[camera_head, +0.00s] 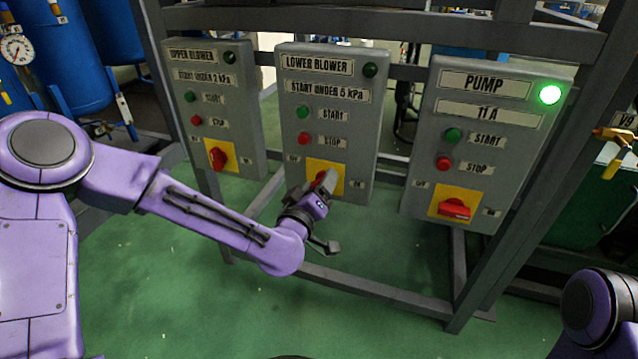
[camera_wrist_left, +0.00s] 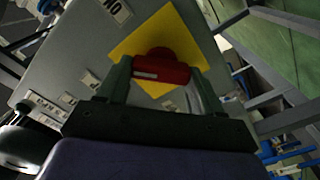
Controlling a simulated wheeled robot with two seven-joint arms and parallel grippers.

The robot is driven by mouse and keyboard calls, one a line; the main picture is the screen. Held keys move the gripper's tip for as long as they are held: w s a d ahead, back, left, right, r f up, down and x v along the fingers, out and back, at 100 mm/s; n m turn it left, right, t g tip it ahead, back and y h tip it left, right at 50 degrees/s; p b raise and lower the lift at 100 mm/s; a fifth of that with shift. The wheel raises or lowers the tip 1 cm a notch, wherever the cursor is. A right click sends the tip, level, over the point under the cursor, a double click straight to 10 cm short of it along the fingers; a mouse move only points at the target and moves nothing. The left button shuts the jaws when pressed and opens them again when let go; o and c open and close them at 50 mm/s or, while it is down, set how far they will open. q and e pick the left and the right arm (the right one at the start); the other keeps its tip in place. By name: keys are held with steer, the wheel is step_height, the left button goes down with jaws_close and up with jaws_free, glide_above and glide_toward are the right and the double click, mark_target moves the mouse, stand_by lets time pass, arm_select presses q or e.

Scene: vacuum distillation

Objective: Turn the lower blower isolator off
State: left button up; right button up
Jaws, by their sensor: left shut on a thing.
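The lower blower isolator is a red handle on a yellow plate (camera_head: 314,166), low on the grey LOWER BLOWER box (camera_head: 328,115). My left gripper (camera_head: 326,184) is at this plate and hides most of the handle in the head view. In the left wrist view the red handle (camera_wrist_left: 160,68) sits between the two fingers, which are shut on it. A white mark shows at the left end of the handle there. An ON label (camera_wrist_left: 115,9) appears upside down beyond the yellow plate (camera_wrist_left: 183,35). My right gripper is out of view.
The UPPER BLOWER box (camera_head: 215,110) stands left, with its own red isolator (camera_head: 217,157). The PUMP box (camera_head: 485,150) stands right, with a lit green lamp (camera_head: 549,95) and a red isolator (camera_head: 454,208). Dark frame bars surround the boxes. Green floor (camera_head: 190,300) is open below.

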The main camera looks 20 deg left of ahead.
arm_select(q)
steer(key=n, duration=0.9)
steer(key=shift+a+f, duration=0.1)
steer(key=shift+f, duration=0.05)
steer(key=shift+n, duration=0.4)
steer(key=o, duration=1.1)
steer(key=shift+c, duration=0.2)
steer(key=shift+s, duration=0.15)
steer(key=s+p, duration=0.3)
steer(key=s, duration=0.7)
steer(key=shift+s+a+p, duration=0.15)
steer(key=shift+p, duration=0.15)
